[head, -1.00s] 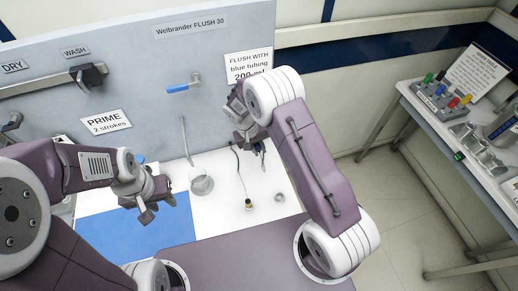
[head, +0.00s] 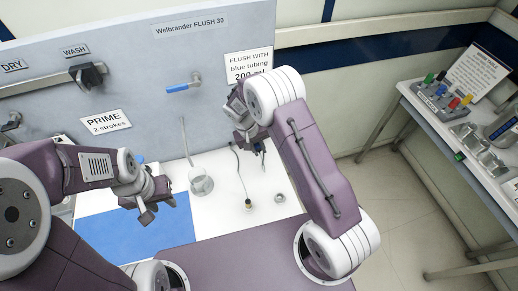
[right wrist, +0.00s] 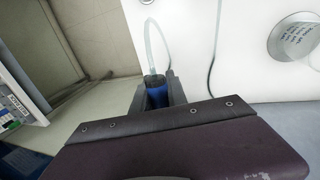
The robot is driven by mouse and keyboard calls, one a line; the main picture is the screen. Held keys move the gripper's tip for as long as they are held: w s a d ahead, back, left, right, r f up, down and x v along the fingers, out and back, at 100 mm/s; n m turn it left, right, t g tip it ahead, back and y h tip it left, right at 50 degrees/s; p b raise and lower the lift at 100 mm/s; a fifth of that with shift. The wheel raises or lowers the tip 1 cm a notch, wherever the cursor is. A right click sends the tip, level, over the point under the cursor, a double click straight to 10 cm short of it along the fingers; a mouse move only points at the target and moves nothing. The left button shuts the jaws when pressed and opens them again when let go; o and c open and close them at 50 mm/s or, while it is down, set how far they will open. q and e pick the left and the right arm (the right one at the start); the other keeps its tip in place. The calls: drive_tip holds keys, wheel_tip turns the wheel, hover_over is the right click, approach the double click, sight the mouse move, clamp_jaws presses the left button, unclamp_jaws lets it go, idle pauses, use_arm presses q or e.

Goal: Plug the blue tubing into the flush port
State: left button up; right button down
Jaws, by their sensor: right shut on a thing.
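My right gripper (right wrist: 156,96) is shut on the blue tubing's blue end (right wrist: 157,90). In the head view my right gripper (head: 250,142) is in front of the grey panel, below the sign "FLUSH WITH blue tubing 200 mL" (head: 249,67). I cannot make out the flush port; my right arm covers part of the panel there. My left gripper (head: 158,207) is open and empty above the blue mat (head: 135,235).
A beaker (head: 201,185) stands on the white surface below a thin hanging tube (head: 186,140). A dark cable with a yellow-and-black tip (head: 247,202) and a small metal ring (head: 279,198) are to its right. A blue-handled valve (head: 182,88) sticks out of the panel. A side table (head: 440,125) stands right.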

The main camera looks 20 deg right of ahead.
drive_tip(key=shift+w, duration=1)
drive_tip(key=shift+w, duration=0.35)
drive_tip(key=shift+w, duration=0.35)
drive_tip(key=c, duration=1.2)
unclamp_jaws()
drive_tip(key=shift+c, duration=0.2)
drive_tip(key=b+v, duration=0.3)
drive_tip(key=v, duration=0.6)
drive_tip(key=shift+b, duration=0.35)
